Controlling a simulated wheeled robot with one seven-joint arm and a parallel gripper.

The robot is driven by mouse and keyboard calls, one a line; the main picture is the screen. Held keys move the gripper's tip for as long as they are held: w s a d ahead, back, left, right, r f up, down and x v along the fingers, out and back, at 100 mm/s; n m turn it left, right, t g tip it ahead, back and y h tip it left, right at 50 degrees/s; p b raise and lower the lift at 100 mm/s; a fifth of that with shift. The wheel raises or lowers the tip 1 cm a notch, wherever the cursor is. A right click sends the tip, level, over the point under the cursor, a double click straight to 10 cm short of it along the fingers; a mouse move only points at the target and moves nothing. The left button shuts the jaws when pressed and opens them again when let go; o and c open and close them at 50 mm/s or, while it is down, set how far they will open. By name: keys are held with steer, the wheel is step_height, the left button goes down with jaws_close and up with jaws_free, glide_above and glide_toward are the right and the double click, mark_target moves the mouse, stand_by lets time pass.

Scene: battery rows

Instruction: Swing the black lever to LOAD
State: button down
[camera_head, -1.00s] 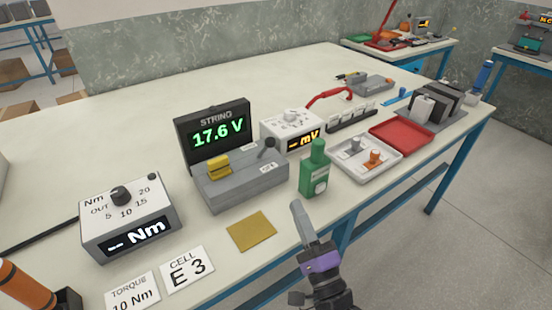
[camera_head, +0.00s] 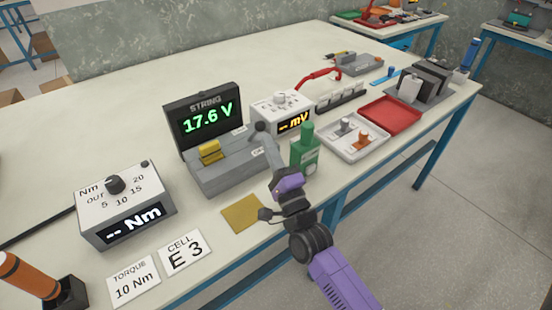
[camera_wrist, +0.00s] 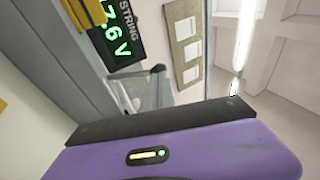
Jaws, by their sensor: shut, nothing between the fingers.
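The grey box (camera_head: 225,177) stands on the bench with a yellow block (camera_head: 209,152) on top and a STRING display (camera_head: 207,121) reading 17.6 V behind it. The black lever (camera_head: 261,127) rises near the box's right end, its round dark knob up. My gripper (camera_head: 272,153) is shut and empty, its tip close to the lever on the right side of the box; I cannot tell if they touch. The gripper hides the right end of the box, and its small labels are unreadable. In the wrist view the lever's knob (camera_wrist: 158,69) shows just beyond the purple gripper body.
A green bottle-like item (camera_head: 304,152) stands close right of my gripper. A white meter (camera_head: 283,113) is behind the lever. A yellow pad (camera_head: 245,214) and cards lie in front. A white tray (camera_head: 331,143) and red tray (camera_head: 392,116) are to the right.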

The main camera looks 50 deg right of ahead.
mark_target(257, 124)
steer(key=shift+w+d+r, duration=0.2)
steer(key=shift+w+d, duration=0.1)
steer(key=shift+w, duration=0.15)
steer(key=shift+r+p, duration=0.15)
steer(key=shift+p, duration=0.15)
steer(key=r+p, duration=0.1)
steer(key=p, duration=0.1)
steer(key=g+p, duration=0.1)
steer(key=p, duration=0.2)
steer(key=shift+w+d+r+y, duration=0.15)
steer(key=shift+w+r+y, duration=0.15)
steer(key=shift+w+r, duration=0.1)
steer(key=p, duration=0.1)
steer(key=w+g+y+p, duration=0.1)
steer(key=p, duration=0.1)
steer(key=shift+w+d+r+n, duration=0.1)
steer(key=shift+d+r+n, duration=0.1)
steer(key=shift+r+n, duration=0.2)
steer(key=shift+w+a+p, duration=0.1)
steer(key=shift+p, duration=0.3)
steer(key=w+p, duration=0.1)
steer(key=r+p, duration=0.1)
steer(key=p, duration=0.1)
steer(key=shift+w+d+r, duration=0.25)
steer(key=shift+w, duration=0.15)
steer(key=w+d, duration=0.3)
steer(key=w, duration=0.6)
steer(key=shift+w+r, duration=0.3)
steer(key=shift+w, duration=0.1)
